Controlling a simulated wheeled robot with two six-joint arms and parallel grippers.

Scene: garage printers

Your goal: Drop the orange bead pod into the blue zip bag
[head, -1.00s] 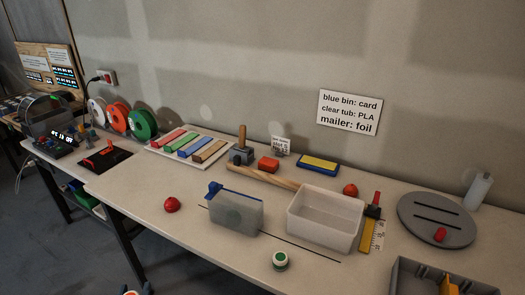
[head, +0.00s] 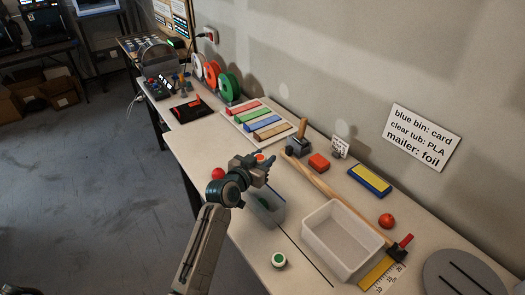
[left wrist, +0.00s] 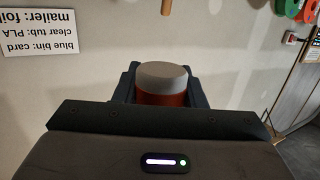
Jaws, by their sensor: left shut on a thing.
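My left gripper (head: 263,166) is shut on the orange bead pod (head: 259,157). In the left wrist view the pod (left wrist: 162,84) shows a pale grey top and a red-orange side between the dark fingers. The translucent blue zip bag (head: 268,213) stands on the bench, just below the gripper in the head view. My gripper and wrist hide part of the bag's top, and I cannot tell the exact height of the pod above it. My right gripper is not in view.
A clear tub (head: 340,248) stands right of the bag. A green-and-white pod (head: 278,260) sits near the front edge. A red ball (head: 218,173) lies left of the gripper.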

